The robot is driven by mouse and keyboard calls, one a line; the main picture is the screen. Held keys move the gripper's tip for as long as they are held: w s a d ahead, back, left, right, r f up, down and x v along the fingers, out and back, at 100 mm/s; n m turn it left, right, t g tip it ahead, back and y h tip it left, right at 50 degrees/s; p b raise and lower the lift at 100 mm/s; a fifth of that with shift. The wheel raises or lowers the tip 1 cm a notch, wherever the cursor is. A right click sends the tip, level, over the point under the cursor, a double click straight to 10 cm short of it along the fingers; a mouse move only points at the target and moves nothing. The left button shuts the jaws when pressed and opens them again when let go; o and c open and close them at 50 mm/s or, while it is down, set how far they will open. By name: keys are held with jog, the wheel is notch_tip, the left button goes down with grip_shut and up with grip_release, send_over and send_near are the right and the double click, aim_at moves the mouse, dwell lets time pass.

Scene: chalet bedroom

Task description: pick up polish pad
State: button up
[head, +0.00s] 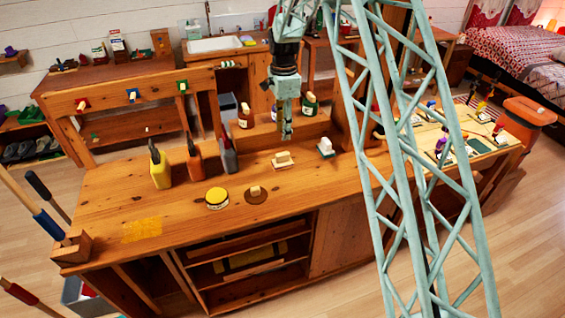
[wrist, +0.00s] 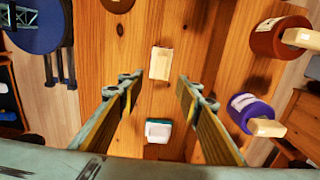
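A small block with a cream top on a paler base (head: 283,159) lies on the wooden workbench (head: 325,190); it also shows in the wrist view (wrist: 161,63), ahead of the fingertips. A white and teal block (head: 326,147) lies to its right, and shows between the fingers in the wrist view (wrist: 158,130). A round brown pad with a cream knob (head: 255,193) lies nearer the front; only its edge shows in the wrist view (wrist: 118,3). I cannot tell for sure which is the polish pad. My gripper (head: 286,136) points down above the bench, open and empty in the wrist view (wrist: 160,88).
A yellow tin (head: 217,198) sits left of the round pad. Yellow (head: 160,168), orange (head: 195,160) and grey (head: 228,155) bottles stand behind it. Bottles on the raised shelf, one brown (head: 246,116), stand close to my gripper. The bench's front middle is clear.

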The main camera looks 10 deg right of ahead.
aim_at(282, 153)
jog(key=shift+f+b, duration=0.3)
jog(key=shift+f, duration=3.9)
jog(key=shift+w+a+f, duration=0.1)
jog(key=shift+a+f, duration=0.05)
jog(key=shift+f, duration=2.45)
jog(key=c, duration=1)
